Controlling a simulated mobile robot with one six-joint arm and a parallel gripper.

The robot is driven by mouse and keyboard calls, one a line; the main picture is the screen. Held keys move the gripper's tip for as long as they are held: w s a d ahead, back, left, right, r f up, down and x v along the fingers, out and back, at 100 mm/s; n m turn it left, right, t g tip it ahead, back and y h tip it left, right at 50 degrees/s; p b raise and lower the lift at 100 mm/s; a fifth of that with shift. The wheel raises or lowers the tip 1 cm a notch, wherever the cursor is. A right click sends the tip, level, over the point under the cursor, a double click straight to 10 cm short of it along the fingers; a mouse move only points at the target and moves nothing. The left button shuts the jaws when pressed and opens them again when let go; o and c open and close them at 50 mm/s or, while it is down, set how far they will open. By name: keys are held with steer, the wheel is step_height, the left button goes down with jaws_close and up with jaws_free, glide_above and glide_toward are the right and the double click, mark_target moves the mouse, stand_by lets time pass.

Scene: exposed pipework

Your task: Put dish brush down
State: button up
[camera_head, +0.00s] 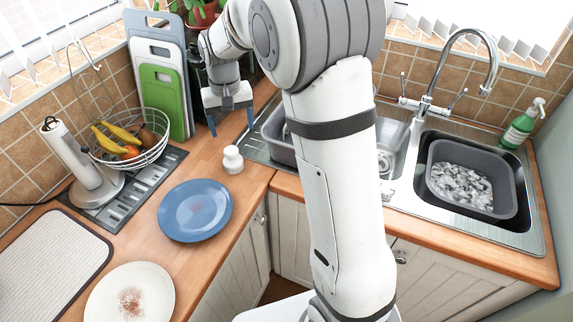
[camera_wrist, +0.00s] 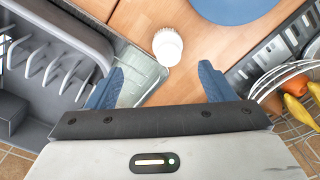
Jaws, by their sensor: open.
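My gripper (camera_head: 231,122) is open and empty, above and behind the brush in the head view. In the wrist view its two blue fingers (camera_wrist: 161,70) are spread wide, and the brush lies just beyond them, between their lines. No contact with the brush shows.
A blue plate (camera_head: 196,210) lies left of the brush, with a speckled white plate (camera_head: 130,295) nearer. A fruit basket (camera_head: 130,155), paper towel holder (camera_head: 75,165) and cutting boards (camera_head: 160,85) stand at the left. A dish rack (camera_wrist: 60,70) and the sink (camera_head: 480,225) are to its other side.

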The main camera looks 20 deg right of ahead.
steer(key=s+d+r+t, duration=0.1)
steer(key=s+d+r, duration=0.1)
steer(key=s, duration=0.6)
steer(key=s+d+r+t, duration=0.1)
steer(key=s+d, duration=0.3)
steer(key=s, duration=0.5)
steer(key=s+d+r+t, duration=0.1)
steer(key=s+d+r, duration=0.1)
steer(key=s, duration=0.7)
steer(key=shift+s+d+r, duration=0.25)
steer(key=shift+d+r, duration=0.15)
steer(key=shift+r, duration=0.1)
